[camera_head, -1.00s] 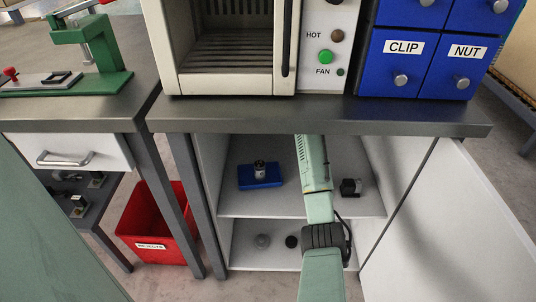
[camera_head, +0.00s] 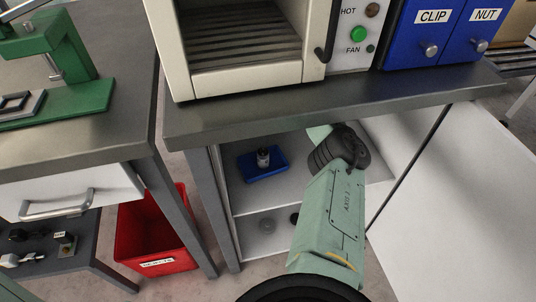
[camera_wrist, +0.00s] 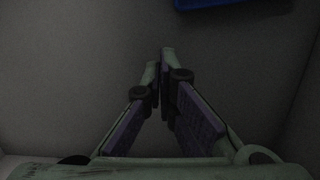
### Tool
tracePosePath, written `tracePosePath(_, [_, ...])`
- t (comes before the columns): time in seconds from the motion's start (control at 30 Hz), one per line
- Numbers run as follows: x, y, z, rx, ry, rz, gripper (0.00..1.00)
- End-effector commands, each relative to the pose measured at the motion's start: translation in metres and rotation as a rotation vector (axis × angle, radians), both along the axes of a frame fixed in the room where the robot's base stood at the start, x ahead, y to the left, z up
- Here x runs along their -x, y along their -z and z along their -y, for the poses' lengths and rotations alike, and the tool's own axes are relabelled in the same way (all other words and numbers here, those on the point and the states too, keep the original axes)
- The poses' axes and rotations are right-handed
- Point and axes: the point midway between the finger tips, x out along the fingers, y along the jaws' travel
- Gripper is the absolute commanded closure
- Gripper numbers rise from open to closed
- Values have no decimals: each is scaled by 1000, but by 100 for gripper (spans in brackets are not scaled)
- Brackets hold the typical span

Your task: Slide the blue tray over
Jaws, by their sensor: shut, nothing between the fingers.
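The blue tray (camera_head: 252,174) lies on the upper shelf inside the open cabinet, toward its left side. A small dark cylinder with a pale label (camera_head: 263,158) stands on it. In the wrist view the blue tray (camera_wrist: 205,4) shows only as a strip at the top edge, beyond the fingertips and apart from them. My gripper (camera_wrist: 161,62) is shut and empty, over a grey surface. In the head view my arm reaches into the cabinet right of the tray, and my gripper is hidden there.
The bench top (camera_head: 300,108) overhangs the shelf, and the cabinet door (camera_head: 450,200) stands open at right. A red bin (camera_head: 150,235) stands left of the cabinet. The shelf's right part is hidden by my arm.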

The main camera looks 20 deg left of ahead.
Motion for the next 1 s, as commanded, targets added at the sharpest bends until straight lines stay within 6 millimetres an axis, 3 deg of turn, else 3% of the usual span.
tracePosePath(0.33, [21,-3,13,18,-3,-17,100])
tracePosePath(1.0, [107,2,67,19,-2,-17,100])
